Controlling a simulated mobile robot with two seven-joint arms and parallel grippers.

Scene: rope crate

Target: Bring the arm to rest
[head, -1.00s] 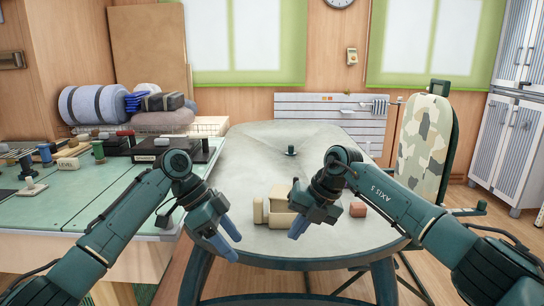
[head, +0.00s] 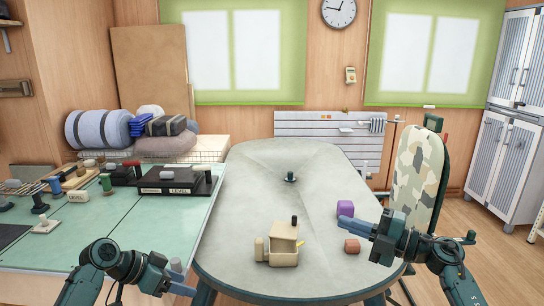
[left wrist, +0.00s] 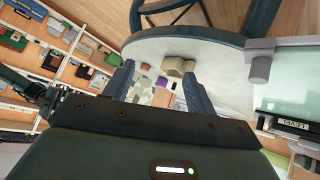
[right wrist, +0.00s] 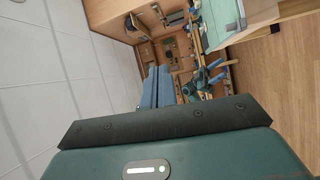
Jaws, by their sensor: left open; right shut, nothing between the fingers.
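My left gripper (head: 184,290) is low in the head view, beside the green table's front corner. In the left wrist view its two blue fingers (left wrist: 157,82) stand wide apart with nothing between them. My right gripper (head: 368,226) is at the right side of the grey oval table, its fingers pointing left. In the right wrist view its fingers (right wrist: 156,84) are together and empty. It appears close to a purple block (head: 345,208) and a reddish block (head: 352,246) in the picture; I cannot tell its height above them.
A beige block (head: 284,250) with a dark peg and a beige cylinder (head: 259,248) stand at the front of the grey table (head: 240,200). A dark green fitting (head: 291,177) stands mid-table. The green table (head: 120,235) at left carries tools. A camouflage-patterned board (head: 417,175) stands at right.

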